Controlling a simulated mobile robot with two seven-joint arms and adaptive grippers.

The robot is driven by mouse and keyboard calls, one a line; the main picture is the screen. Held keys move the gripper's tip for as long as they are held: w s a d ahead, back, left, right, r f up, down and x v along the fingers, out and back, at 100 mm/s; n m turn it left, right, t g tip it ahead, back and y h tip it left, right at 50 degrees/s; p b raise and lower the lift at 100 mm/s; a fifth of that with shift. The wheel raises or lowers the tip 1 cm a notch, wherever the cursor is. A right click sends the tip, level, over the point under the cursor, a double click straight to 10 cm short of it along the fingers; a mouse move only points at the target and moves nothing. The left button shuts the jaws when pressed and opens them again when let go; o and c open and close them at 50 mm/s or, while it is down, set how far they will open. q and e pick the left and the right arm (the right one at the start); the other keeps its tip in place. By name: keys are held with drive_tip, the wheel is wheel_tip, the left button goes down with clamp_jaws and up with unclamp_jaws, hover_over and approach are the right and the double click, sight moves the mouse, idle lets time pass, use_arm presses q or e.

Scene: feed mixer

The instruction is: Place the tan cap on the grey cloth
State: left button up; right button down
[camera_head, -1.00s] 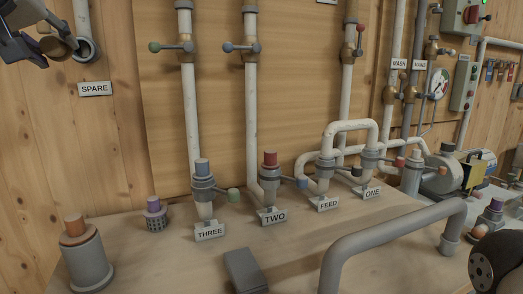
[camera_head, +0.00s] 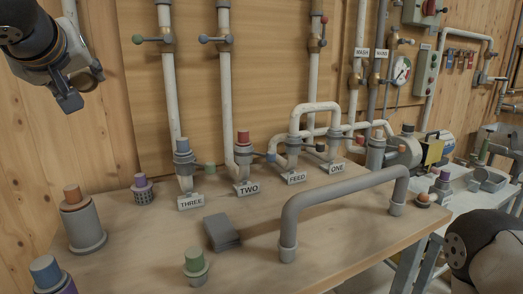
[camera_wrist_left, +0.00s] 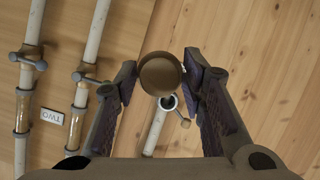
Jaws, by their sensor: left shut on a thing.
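My left gripper (camera_head: 82,92) is at the upper left of the head view, in front of the wooden wall and above the bench. In the left wrist view the gripper (camera_wrist_left: 160,85) is shut on the round tan cap (camera_wrist_left: 161,74), which sits between the fingertips. The grey cloth (camera_head: 221,232) lies as a folded dark grey pad on the bench, right of and below the gripper. My right gripper is out of view.
A grey handrail (camera_head: 345,197) arches over the bench right of the cloth. A green-topped fitting (camera_head: 195,266) stands in front of the cloth. An orange-topped cylinder (camera_head: 82,222) and a purple-topped strainer (camera_head: 143,190) stand to its left. Labelled pipes (camera_head: 243,165) rise behind.

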use_arm(q)
drive_tip(key=d+f, duration=0.3)
drive_tip(key=f, duration=0.1)
drive_tip(key=d+f+m+h, duration=0.1)
drive_tip(key=d+f, duration=0.2)
drive_tip(key=f, duration=0.1)
drive_tip(key=d+f+m+h, duration=0.1)
drive_tip(key=d+f, duration=0.2)
drive_tip(key=f, duration=0.1)
drive_tip(key=shift+w+f+t, duration=0.1)
drive_tip(key=shift+f+t, duration=0.2)
drive_tip(key=s+d+f+m+h, duration=0.1)
drive_tip(key=d+f, duration=0.1)
drive_tip(key=f, duration=0.1)
drive_tip(key=s+d+f+m+h, duration=0.1)
drive_tip(key=s+d+f, duration=0.1)
drive_tip(key=f, duration=0.2)
drive_tip(key=s+d+f+h, duration=0.1)
drive_tip(key=s+d+f, duration=0.1)
drive_tip(key=f, duration=0.1)
drive_tip(key=shift+d+f+m+t, duration=0.3)
drive_tip(key=shift+d+f+m, duration=0.05)
drive_tip(key=shift+f+m, duration=0.05)
clamp_jaws()
drive_tip(key=shift+d, duration=0.1)
